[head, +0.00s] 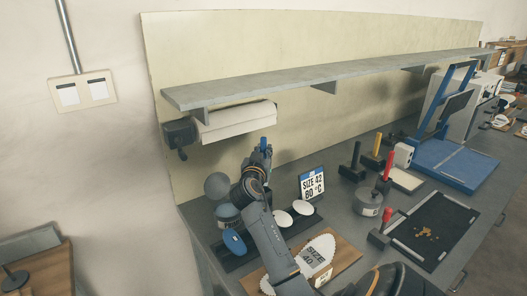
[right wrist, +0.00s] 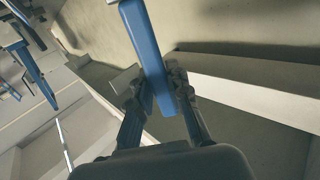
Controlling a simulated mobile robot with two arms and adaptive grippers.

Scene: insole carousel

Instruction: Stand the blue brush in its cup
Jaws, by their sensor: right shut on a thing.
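My right gripper (head: 262,153) is raised in front of the back panel, below the shelf. It is shut on the blue brush (head: 264,143), whose blue end sticks up above the fingers. In the right wrist view the fingers (right wrist: 155,82) sit on both sides of the long blue handle (right wrist: 146,40). The bristles cannot be made out. My left gripper is not in view.
A paper roll (head: 235,121) hangs under the grey shelf (head: 300,78), close behind the gripper. Yellow, red and black handles stand right, near a black tray (head: 434,229).

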